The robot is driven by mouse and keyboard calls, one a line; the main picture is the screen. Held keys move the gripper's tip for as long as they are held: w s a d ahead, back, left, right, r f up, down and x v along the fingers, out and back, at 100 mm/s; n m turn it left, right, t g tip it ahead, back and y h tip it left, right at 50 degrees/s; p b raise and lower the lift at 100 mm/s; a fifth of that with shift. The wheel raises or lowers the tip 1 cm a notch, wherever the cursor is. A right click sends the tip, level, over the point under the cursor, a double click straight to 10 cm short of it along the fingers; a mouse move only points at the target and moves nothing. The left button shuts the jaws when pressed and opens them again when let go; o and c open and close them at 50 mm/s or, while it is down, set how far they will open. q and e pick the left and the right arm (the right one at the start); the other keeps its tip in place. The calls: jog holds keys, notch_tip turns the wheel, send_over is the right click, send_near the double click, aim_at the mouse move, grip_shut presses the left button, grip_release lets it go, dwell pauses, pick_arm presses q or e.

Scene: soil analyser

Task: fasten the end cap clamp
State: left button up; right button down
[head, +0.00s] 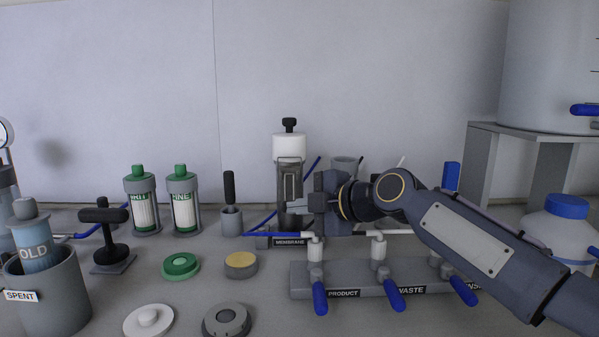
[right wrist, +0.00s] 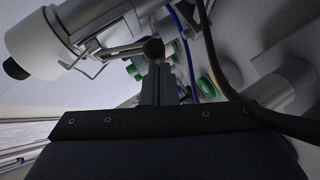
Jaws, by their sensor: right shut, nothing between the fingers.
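The membrane housing (head: 289,215) stands upright behind the "MEMBRANE" label, with a white end cap (head: 289,148) and black knob on top. The end cap (right wrist: 35,40) also shows at upper left in the right wrist view. The end cap clamp (head: 291,184) is on the housing's front. Its wire loop (right wrist: 85,62) and a metal lever with a dark round end (right wrist: 153,49) show in the right wrist view. My right gripper (head: 300,206) is shut and empty beside the housing, its fingertips (right wrist: 156,68) close to the lever's round end; I cannot tell whether they touch. My left gripper is out of view.
A valve manifold (head: 365,290) with blue handles stands in front, below my right arm. Two green-capped cartridges (head: 183,205), a black-handled tool (head: 229,190) and a "SPENT" bin (head: 60,300) are left. Loose caps (head: 181,266) lie on the bench.

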dwell(0.7)
pick_arm(q)
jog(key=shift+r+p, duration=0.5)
jog(key=shift+p, duration=0.1)
pick_arm(e)
jog(key=shift+r, duration=0.75)
